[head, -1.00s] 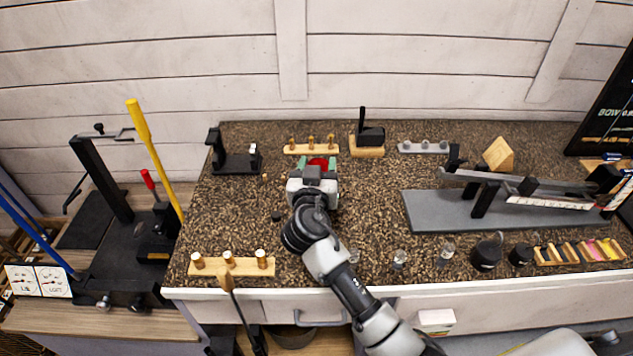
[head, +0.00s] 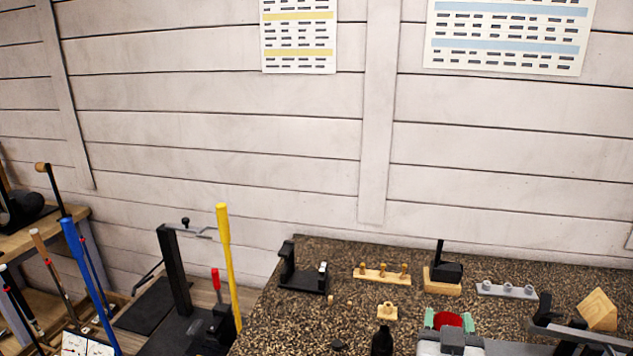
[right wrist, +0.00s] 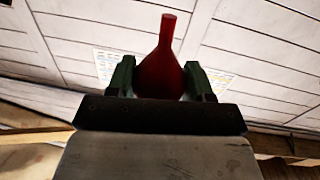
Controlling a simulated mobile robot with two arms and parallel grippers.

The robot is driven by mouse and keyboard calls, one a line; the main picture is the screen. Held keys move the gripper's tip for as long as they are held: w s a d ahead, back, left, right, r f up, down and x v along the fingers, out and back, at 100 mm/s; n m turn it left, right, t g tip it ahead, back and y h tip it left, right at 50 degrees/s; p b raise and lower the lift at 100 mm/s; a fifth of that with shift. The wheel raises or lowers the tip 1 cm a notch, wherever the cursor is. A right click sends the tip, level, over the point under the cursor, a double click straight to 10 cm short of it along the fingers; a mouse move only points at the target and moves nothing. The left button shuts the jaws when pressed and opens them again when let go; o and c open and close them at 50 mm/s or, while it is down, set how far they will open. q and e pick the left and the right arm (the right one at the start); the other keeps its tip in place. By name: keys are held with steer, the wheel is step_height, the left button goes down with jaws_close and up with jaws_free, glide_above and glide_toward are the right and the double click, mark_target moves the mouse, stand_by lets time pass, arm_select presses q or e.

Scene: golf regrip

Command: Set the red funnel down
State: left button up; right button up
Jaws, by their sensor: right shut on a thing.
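The red funnel (head: 447,321) is at the bottom of the head view, between the green fingertips of my right gripper (head: 449,319). In the right wrist view the funnel (right wrist: 161,72) shows whole, its narrow spout pointing up in the picture. The green fingers of the right gripper (right wrist: 160,80) are shut on its wide body, one on each side. Behind it are the wall and a poster, with no table surface directly behind it. My left gripper is not in view.
The speckled worktop (head: 290,325) holds a small wooden block (head: 387,311), a dark bottle (head: 382,341), a wooden peg rack (head: 381,275), a black stand (head: 303,272) and a black item on a wooden base (head: 442,286). A grey rack (head: 507,290) is at right.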

steer(key=s+a+f+n+t+y, duration=0.1)
steer(key=s+a+f+n+y, duration=0.3)
steer(key=s+f, duration=0.4)
steer(key=s+a+y, duration=0.1)
steer(key=s+y, duration=0.1)
steer(key=s, duration=0.1)
steer(key=shift+s+f, duration=0.3)
steer(key=m+h, duration=0.2)
steer(key=h, duration=0.2)
glide_toward(448, 321)
steer(key=w+f, duration=0.2)
steer(key=w, duration=0.3)
steer(key=w+r+m+h, duration=0.1)
steer(key=w+d+r+g+h, duration=0.1)
steer(key=r, duration=0.1)
steer(key=w+d+r+m+h, duration=0.1)
steer(key=w+r, duration=0.1)
steer(key=shift+w+r+m, duration=0.1)
steer(key=shift+r+m, duration=0.1)
steer(key=shift+m, duration=0.1)
steer(key=shift+w+d+r, duration=0.2)
steer(key=shift+w+r, duration=0.05)
steer(key=shift+r, duration=0.1)
